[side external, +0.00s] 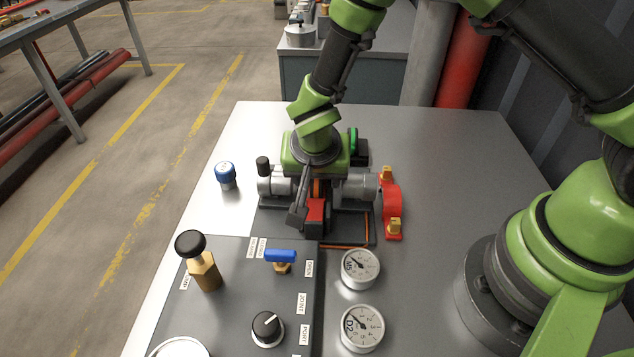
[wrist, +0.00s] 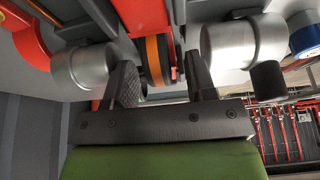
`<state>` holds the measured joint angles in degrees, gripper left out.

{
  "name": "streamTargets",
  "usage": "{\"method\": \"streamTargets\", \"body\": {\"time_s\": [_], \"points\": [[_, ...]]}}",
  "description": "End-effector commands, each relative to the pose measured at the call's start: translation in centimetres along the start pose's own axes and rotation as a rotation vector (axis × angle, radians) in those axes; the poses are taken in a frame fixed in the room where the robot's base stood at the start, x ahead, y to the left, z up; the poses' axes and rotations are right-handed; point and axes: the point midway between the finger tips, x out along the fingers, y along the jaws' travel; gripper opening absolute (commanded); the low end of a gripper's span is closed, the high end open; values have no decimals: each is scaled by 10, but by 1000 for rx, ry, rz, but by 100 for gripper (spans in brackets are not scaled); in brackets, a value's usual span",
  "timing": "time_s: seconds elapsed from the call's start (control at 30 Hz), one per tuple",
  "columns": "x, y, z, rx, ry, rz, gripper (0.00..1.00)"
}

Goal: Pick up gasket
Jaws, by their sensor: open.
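The gasket appears to be the orange-and-black ring (wrist: 155,60) seen nearly edge-on between two grey metal pipe ends in the wrist view. A small patch of orange also shows beside my gripper in the side external view (side external: 317,187). My gripper (wrist: 162,78) is open, with one dark finger on each side of the ring and visible gaps between. I cannot tell how deep the fingertips reach. In the side external view my wrist hides most of the ring. A red part stands close to the ring in the wrist view (wrist: 143,15).
Grey pipe ends (wrist: 85,68) and (wrist: 238,42) flank the fingers closely. A red bracket with yellow knobs (side external: 391,205) stands right of the pump. A blue-topped knob (side external: 226,173), a control panel (side external: 235,310) and two gauges (side external: 360,269) and (side external: 362,328) are nearby. The table's far right is clear.

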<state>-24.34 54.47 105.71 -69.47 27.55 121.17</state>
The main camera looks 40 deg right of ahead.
Motion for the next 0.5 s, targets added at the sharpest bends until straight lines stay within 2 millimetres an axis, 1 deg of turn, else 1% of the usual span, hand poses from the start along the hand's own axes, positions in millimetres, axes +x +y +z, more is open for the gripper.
{"method": "streamTargets", "body": {"time_s": [0.07, 0.1, 0.17, 0.2, 0.27, 0.3, 0.5], "points": [[0, 0, 0, 0, 0, 0, 51], [0, 0, 0, 0, 0, 0, 42], [0, 0, 0, 0, 0, 0, 28], [0, 0, 0, 0, 0, 0, 19], [0, 0, 0, 0, 0, 0, 5], [0, 0, 0, 0, 0, 0, 0], [-1, 0, 0, 0, 0, 0, 0]]}}
